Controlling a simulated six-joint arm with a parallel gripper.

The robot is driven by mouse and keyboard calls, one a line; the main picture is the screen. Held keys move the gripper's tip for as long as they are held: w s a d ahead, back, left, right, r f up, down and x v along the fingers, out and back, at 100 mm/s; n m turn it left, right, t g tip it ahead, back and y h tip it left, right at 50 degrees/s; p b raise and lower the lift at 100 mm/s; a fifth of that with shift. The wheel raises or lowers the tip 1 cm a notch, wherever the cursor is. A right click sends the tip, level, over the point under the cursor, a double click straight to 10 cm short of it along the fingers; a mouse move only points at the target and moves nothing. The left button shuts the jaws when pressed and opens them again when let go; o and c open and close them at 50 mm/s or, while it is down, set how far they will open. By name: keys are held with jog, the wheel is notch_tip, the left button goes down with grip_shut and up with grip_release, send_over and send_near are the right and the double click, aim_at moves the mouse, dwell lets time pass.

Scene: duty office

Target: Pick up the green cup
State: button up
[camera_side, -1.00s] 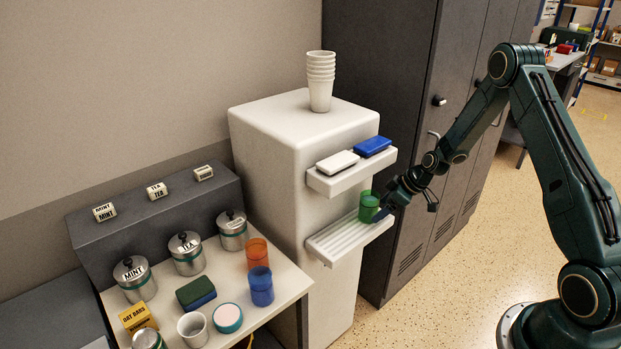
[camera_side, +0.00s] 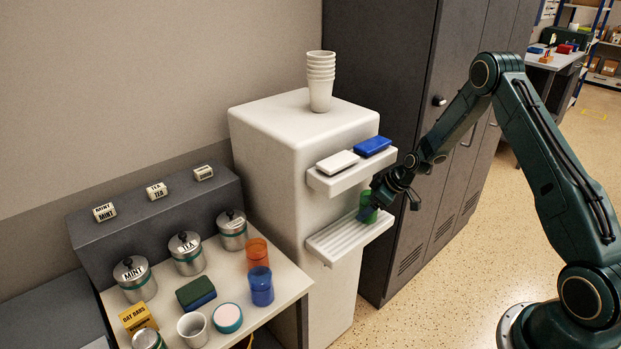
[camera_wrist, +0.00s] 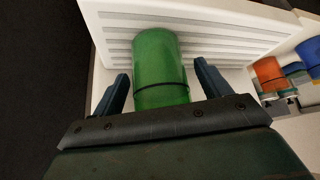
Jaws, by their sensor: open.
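The green cup (camera_side: 366,207) stands on the white slatted drip tray (camera_side: 330,242) of the dispenser, partly hidden behind my gripper in the side view. In the wrist view the green cup (camera_wrist: 158,68) lies between the two open fingers of my gripper (camera_wrist: 160,88), with a gap on each side. One finger is left of the cup and the other right of it. In the side view my gripper (camera_side: 384,208) is at the cup, just below the upper ledge. My gripper holds nothing.
The upper ledge (camera_side: 325,185) with a white block (camera_side: 337,162) and a blue block (camera_side: 373,147) juts out above the tray. A stack of white cups (camera_side: 320,80) tops the dispenser (camera_side: 270,130). An orange cup (camera_side: 257,252) and blue cup (camera_side: 261,287) stand on the counter.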

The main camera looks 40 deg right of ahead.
jog(key=c, duration=1.3)
jog(key=shift+o, duration=0.2)
jog(key=shift+r, duration=0.2)
jog(key=shift+r, duration=0.15)
jog(key=s+d, duration=0.3)
jog(key=s, duration=0.5)
jog(key=s+d, duration=0.4)
jog(key=s, duration=0.4)
jog(key=shift+s, duration=0.3)
